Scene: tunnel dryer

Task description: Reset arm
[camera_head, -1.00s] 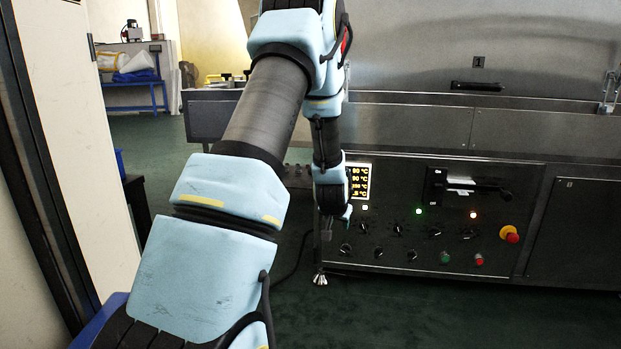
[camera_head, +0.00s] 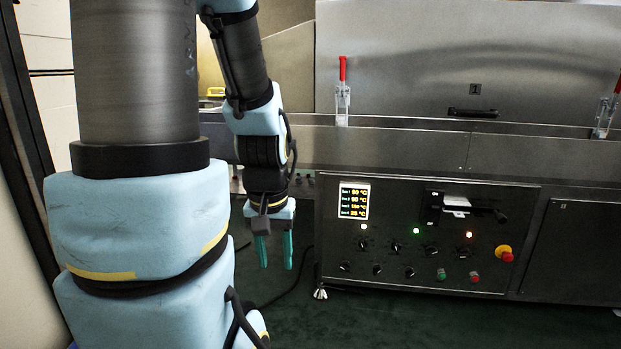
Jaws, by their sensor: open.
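My gripper (camera_head: 275,250) hangs with its two teal fingers pointing down, left of the dryer's control panel. The fingers are apart and nothing shows between them. It appears to touch nothing. My arm fills the left of the view, with the upper part cut off by the top edge. The tunnel dryer (camera_head: 400,140) stands to the right. Its control panel (camera_head: 425,275) carries a lit temperature display (camera_head: 354,200), several knobs, a lever switch (camera_head: 465,207) and a red emergency stop on yellow (camera_head: 504,253).
A red-handled clamp (camera_head: 342,92) stands on the dryer's ledge, and another clamp (camera_head: 605,112) is at the right. A dark handle (camera_head: 473,113) is on the hood. Dark green floor (camera_head: 330,325) lies clear in front. A cable runs on the floor near the dryer's left foot.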

